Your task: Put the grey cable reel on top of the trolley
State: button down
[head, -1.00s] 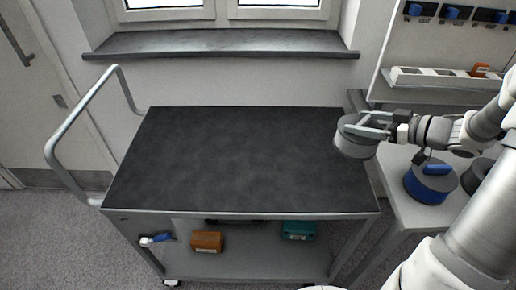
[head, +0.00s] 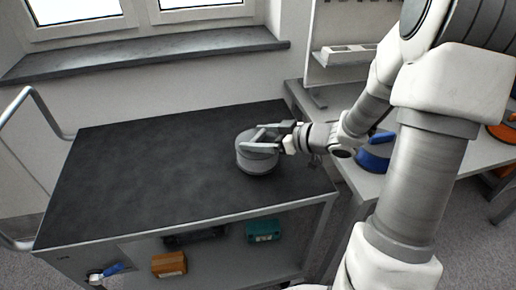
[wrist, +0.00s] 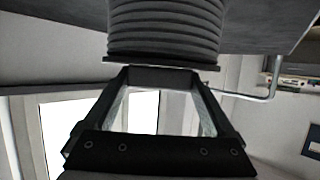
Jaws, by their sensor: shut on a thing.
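The grey cable reel (head: 257,162) is a short round drum, over the right part of the trolley's top in the head view. My gripper (head: 262,140) is shut on the reel at its upper side, reaching in from the right. The reel looks upright; I cannot tell whether its underside touches the trolley. The trolley (head: 140,165) has a flat dark top, otherwise bare. In the wrist view, the reel's ribbed side (wrist: 165,28) fills the upper middle, beyond my gripper (wrist: 163,75), with the dark trolley top (wrist: 262,18) behind it.
The trolley's lower shelf holds an orange box (head: 169,264), a teal box (head: 263,231) and a blue-handled item (head: 110,271). A handle rail (head: 38,100) rises at the left. A bench at the right carries a blue reel (head: 374,158). A windowsill (head: 150,50) runs behind.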

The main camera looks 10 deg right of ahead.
jog(key=shift+f+b, duration=0.55)
jog(key=shift+f, duration=0.9)
jog(key=shift+f, duration=0.15)
grip_release()
